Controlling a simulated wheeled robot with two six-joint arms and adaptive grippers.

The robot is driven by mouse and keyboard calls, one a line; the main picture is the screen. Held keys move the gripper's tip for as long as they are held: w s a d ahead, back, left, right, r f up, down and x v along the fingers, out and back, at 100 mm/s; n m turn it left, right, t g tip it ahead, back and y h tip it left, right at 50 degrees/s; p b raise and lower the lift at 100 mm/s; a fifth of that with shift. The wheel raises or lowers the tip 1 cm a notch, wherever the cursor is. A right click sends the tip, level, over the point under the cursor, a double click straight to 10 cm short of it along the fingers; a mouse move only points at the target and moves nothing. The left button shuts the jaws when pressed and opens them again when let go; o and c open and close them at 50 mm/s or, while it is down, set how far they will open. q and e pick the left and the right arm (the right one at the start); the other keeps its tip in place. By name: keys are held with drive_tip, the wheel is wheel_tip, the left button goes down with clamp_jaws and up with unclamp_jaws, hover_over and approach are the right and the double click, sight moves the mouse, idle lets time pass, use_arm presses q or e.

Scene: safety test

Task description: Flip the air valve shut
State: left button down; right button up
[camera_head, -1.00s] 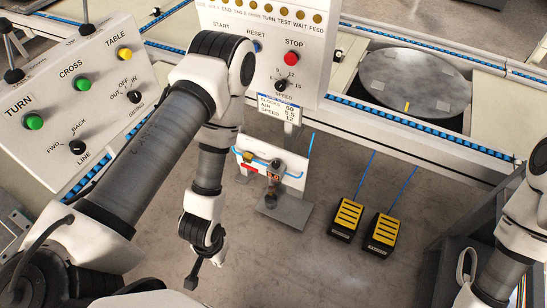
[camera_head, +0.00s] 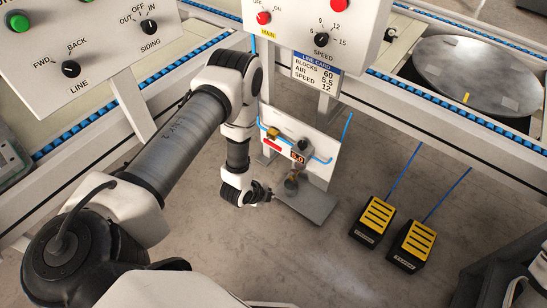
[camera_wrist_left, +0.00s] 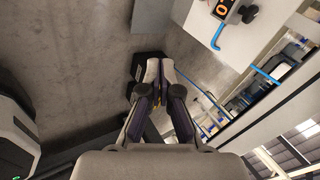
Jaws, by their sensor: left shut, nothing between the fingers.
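The white air panel (camera_head: 318,160) hangs below the line card. A small brass-coloured fitting (camera_head: 272,132), apparently the air valve, sits at its upper left on blue tubing, above a red label. A dark regulator with a lit orange display (camera_head: 298,155) is to its right. My left gripper (camera_head: 266,195) is shut and empty, below the fitting and beside the left edge of the grey shelf. In the left wrist view its closed fingers (camera_wrist_left: 160,68) point away from me; the display (camera_wrist_left: 248,13) shows at top right. The valve's lever position is too small to tell. My right gripper is out of view.
The grey shelf (camera_head: 308,203) juts out under the panel. Two yellow-and-black pedals (camera_head: 373,220) (camera_head: 412,246) stand on the floor to the right. The control box (camera_head: 315,25) and conveyor rail (camera_head: 455,110) are above. The floor below the shelf is clear.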

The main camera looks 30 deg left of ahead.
use_arm(q)
drive_tip(key=w+a+f+m+t+b, duration=0.7)
drive_tip(key=w+a+f+m+b, duration=0.8)
drive_tip(key=m, duration=0.5)
drive_tip(key=shift+f+m+b, duration=0.3)
drive_tip(key=shift+f+m, duration=0.1)
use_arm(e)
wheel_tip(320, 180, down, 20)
use_arm(q)
drive_tip(key=shift+w, duration=0.1)
drive_tip(key=a+f+b+x, duration=0.1)
drive_tip(key=b+x, duration=0.7)
drive_tip(key=x, duration=0.3)
drive_tip(key=r, duration=0.3)
drive_tip(key=s+d+r, duration=0.1)
drive_tip(key=r, duration=0.1)
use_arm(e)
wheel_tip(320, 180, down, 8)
